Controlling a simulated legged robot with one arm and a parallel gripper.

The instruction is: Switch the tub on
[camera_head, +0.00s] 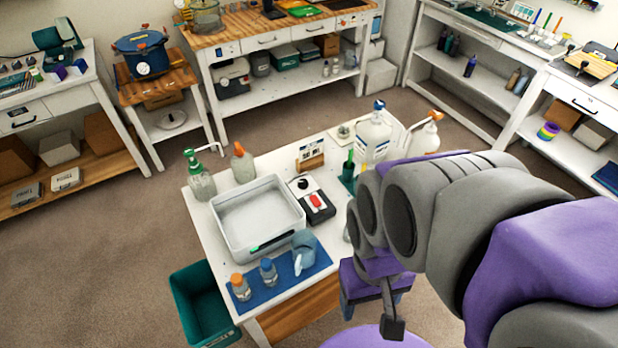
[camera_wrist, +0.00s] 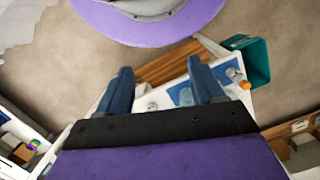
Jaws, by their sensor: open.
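The tub (camera_head: 228,237) is a white rectangular basin on the white worktable (camera_head: 300,292). A small box (camera_head: 316,203) with a red rocker switch (camera_head: 315,200) and a black knob (camera_head: 303,184) stands at the tub's right side. The switch's position is too small to tell. My gripper (camera_head: 375,300) hangs beyond the table's right front edge, apart from the box. In the wrist view my gripper (camera_wrist: 160,75) is open, with two blue fingers and nothing between them. The tub and switch are not clearly visible there.
A blue mat (camera_head: 292,284) with two small bottles and a jug lies before the tub. Pump bottles (camera_head: 374,138) stand at the table's back right, and a green-handled tool (camera_head: 348,168) stands near the box. A teal bin (camera_head: 200,300) is on the floor at left.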

